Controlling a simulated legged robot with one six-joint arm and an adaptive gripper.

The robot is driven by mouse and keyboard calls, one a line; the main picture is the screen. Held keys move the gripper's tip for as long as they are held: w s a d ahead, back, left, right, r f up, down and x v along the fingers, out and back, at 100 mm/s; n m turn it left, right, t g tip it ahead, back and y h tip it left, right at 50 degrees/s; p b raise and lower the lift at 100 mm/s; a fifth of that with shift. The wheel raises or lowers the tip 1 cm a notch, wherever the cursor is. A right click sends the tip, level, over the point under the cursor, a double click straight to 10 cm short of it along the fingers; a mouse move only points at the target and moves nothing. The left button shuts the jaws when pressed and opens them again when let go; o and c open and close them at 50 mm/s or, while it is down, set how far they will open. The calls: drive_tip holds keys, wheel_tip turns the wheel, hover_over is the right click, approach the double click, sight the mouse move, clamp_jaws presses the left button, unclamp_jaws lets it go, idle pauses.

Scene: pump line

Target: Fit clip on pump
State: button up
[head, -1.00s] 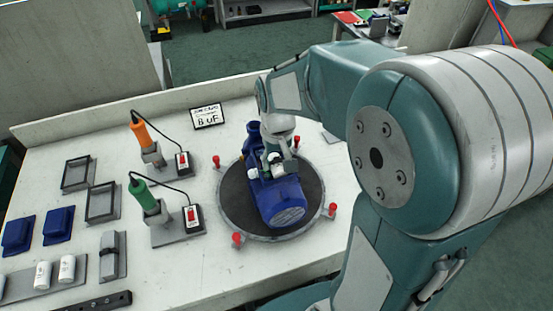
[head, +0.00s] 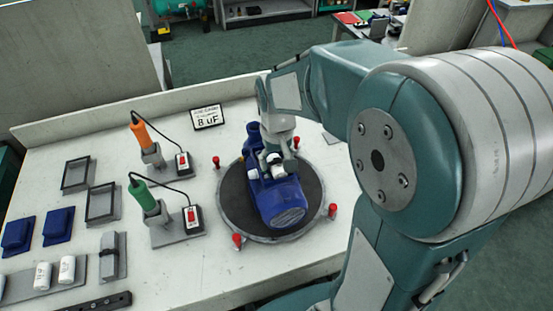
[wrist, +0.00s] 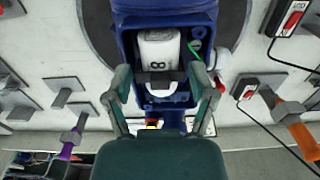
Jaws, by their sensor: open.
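The blue pump (head: 278,203) lies on a dark round turntable, with its terminal box open. In the wrist view a white capacitor marked 8 (wrist: 160,50) sits inside the open box (wrist: 126,60). A small dark curved piece, probably the clip (wrist: 160,77), lies across the capacitor's near end. I cannot tell whether it is fully seated. My gripper (wrist: 165,88) is open over the box, with one finger on each side and a gap to the dark piece. In the head view my gripper (head: 277,150) partly hides the box.
The turntable (head: 235,205) has several red-knobbed clamps around its rim. Orange (head: 140,132) and green (head: 142,193) handled tools stand to its left, with cables to switch boxes. Two empty trays (head: 102,203), blue covers (head: 58,224) and spare white capacitors (head: 67,268) lie farther left. A sign (head: 207,117) reads 8 uF.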

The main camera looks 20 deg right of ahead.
drive_tip(key=o, duration=0.4)
idle(0.3)
drive_tip(key=shift+r, duration=3.05)
wheel_tip(320, 180, up, 12)
drive_tip(key=shift+f, duration=0.1)
